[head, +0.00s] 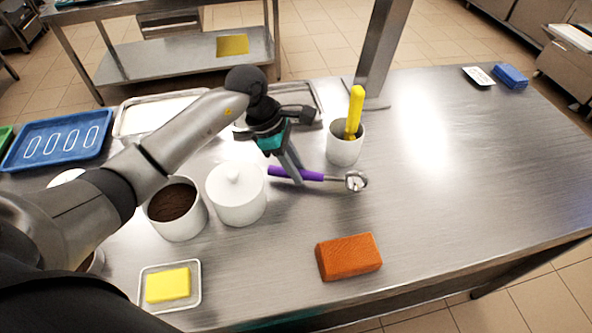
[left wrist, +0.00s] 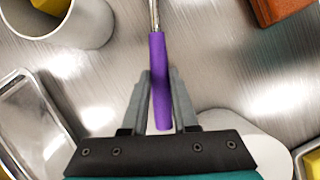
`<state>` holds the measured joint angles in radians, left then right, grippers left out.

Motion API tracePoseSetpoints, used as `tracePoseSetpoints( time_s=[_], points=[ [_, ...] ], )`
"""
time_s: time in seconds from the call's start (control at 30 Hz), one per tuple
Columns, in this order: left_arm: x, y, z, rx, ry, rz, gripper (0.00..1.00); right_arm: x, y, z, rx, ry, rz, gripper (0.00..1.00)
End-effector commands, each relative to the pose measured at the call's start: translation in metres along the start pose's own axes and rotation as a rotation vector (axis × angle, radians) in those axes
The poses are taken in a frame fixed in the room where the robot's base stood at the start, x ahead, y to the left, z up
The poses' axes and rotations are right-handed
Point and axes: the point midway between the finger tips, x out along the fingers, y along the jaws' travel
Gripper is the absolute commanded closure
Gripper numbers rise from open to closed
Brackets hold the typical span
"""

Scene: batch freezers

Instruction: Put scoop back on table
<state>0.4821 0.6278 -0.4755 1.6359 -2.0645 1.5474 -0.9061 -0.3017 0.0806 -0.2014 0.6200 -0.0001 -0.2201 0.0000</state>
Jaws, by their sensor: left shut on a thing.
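The scoop has a purple handle (head: 297,174) and a round metal head (head: 356,181). In the head view it lies roughly level at or just above the table (head: 440,150), its head toward the right; I cannot tell whether it touches. My left gripper (head: 292,174) is shut on the purple handle. In the left wrist view the handle (left wrist: 160,80) sits between the two fingers, and its metal shaft points away at the top. My right gripper is not in view.
A white lidded jar (head: 237,197) stands just left of the scoop. A white cup (head: 344,150) with a yellow-handled tool stands behind it. An orange-brown block (head: 348,257) lies in front. A dish with a yellow sponge (head: 168,286) is front left. The table's right side is mostly clear.

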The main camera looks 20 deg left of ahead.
Motion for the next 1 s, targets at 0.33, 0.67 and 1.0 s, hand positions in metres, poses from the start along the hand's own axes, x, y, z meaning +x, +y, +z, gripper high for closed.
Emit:
tracePoseSetpoints(
  time_s=[0.33, 0.67, 1.0],
  points=[
    [0.0118, 0.0001, -0.0047, 0.001, -0.001, 0.001, 1.0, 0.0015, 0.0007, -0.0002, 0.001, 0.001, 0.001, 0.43],
    [0.0142, -0.0001, -0.0058, 0.001, 0.0, 0.001, 0.5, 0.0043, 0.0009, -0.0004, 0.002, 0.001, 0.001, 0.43],
    [0.0134, -0.0001, -0.0054, 0.001, 0.0, 0.001, 0.43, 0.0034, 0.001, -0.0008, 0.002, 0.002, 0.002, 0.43]
  ],
)
